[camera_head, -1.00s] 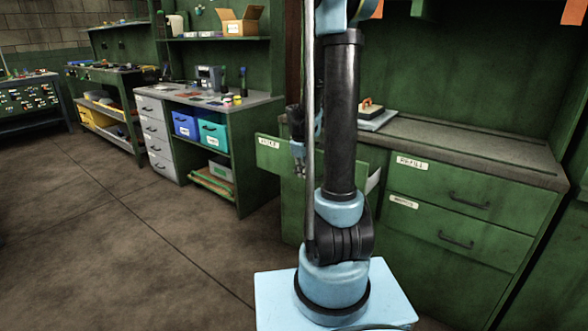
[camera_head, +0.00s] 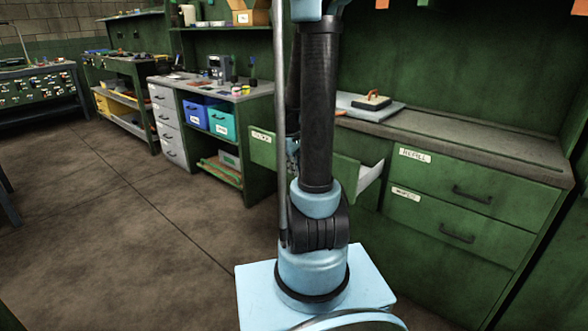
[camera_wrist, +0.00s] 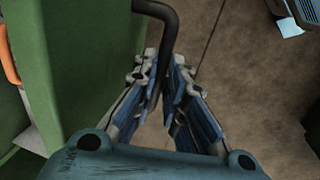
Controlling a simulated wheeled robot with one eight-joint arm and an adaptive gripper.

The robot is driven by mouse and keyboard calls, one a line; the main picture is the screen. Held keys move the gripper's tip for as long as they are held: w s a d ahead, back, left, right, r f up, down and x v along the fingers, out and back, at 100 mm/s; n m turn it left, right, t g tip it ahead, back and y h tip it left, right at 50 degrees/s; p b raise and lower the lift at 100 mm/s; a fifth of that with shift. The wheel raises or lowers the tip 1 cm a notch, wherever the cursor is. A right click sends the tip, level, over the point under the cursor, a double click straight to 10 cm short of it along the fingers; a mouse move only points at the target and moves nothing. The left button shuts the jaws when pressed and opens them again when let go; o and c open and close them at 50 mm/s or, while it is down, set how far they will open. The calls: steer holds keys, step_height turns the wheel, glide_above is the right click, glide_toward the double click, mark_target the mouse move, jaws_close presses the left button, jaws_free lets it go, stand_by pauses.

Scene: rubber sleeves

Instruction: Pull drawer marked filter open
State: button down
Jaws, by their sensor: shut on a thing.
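A green drawer (camera_head: 262,150) with a small pale label stands pulled out from the cabinet; the label is too blurred to read surely. Its pale side (camera_head: 370,181) shows right of my arm, and the arm hides its middle. In the wrist view, the green drawer front (camera_wrist: 95,60) is at the left, with a dark bar handle (camera_wrist: 168,18) on it. My gripper (camera_wrist: 166,72) is shut on the handle. In the head view, my gripper is mostly hidden behind my arm.
Two closed green drawers (camera_head: 470,205) are to the right, under the grey worktop (camera_head: 450,140). A workbench with blue bins (camera_head: 193,115) is at the left. The floor (camera_head: 130,240) at front left is clear. An orange thing (camera_wrist: 9,62) shows behind the drawer front.

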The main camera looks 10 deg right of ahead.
steer(key=c, duration=1.7)
jaws_free()
steer(key=shift+o, duration=0.2)
step_height(320, 180, up, 12)
steer(key=s+a, duration=0.1)
steer(key=a, duration=0.1)
steer(key=shift+s+f, duration=0.15)
steer(key=shift+f, duration=0.05)
steer(key=s+a+f+m+y, duration=0.1)
steer(key=s+a+f+m, duration=0.1)
steer(key=s, duration=0.9)
steer(key=s+a+f+m+t, duration=0.1)
steer(key=s+f+m, duration=0.4)
steer(key=s, duration=0.7)
steer(key=shift+s+a+f+y, duration=0.2)
steer(key=shift+a+f+y, duration=0.2)
steer(key=shift+a+f, duration=0.3)
